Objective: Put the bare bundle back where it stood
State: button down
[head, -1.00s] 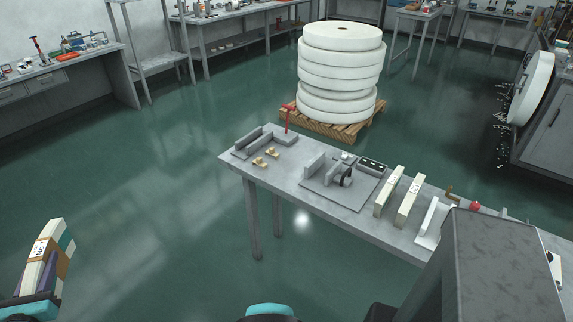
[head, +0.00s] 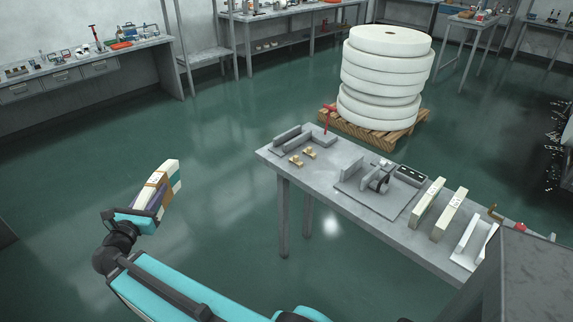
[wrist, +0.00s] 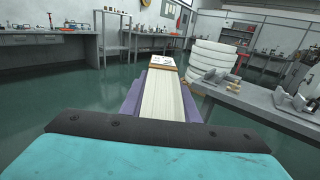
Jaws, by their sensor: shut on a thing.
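My gripper (head: 152,198) is shut on a long cream bundle (head: 171,172), held tilted out over open floor, left of and apart from the grey table. The bundle has a brown band with a white printed label near its far end. In the wrist view the bundle (wrist: 160,98) points straight away from me between the purple fingers. Two similar cream bundles, a left one (head: 427,203) and a right one (head: 449,214), stand side by side on the right part of the table. I cannot tell which place the held bundle came from.
The grey table (head: 322,187) also bears a grey fixture plate (head: 350,193), brass pieces (head: 309,153) and a white angled holder (head: 468,245). A pallet (head: 400,138) with stacked white rolls (head: 385,75) stands behind it. The green floor between my gripper and the table is clear.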

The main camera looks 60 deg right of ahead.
jog(key=s+d+m+g+h, duration=0.1)
jog(key=s+d+g, duration=0.15)
jog(key=d, duration=0.45)
jog(key=s+d+m+g, duration=0.1)
jog(key=s+d, duration=0.2)
jog(key=d, duration=0.4)
jog(key=s+d+f+m+g+b, duration=0.2)
jog(key=s+d+m+g, duration=0.3)
jog(key=s+d, duration=2.1)
jog(key=s+g+b, duration=0.1)
jog(key=s+g, duration=0.2)
jog(key=shift+d, duration=0.4)
jog(key=shift+f, duration=0.1)
jog(key=d+f, duration=0.1)
jog(key=d, duration=1.4)
jog(key=shift+f, duration=0.15)
jog(key=shift+w+d, duration=0.1)
jog(key=shift+d, duration=0.05)
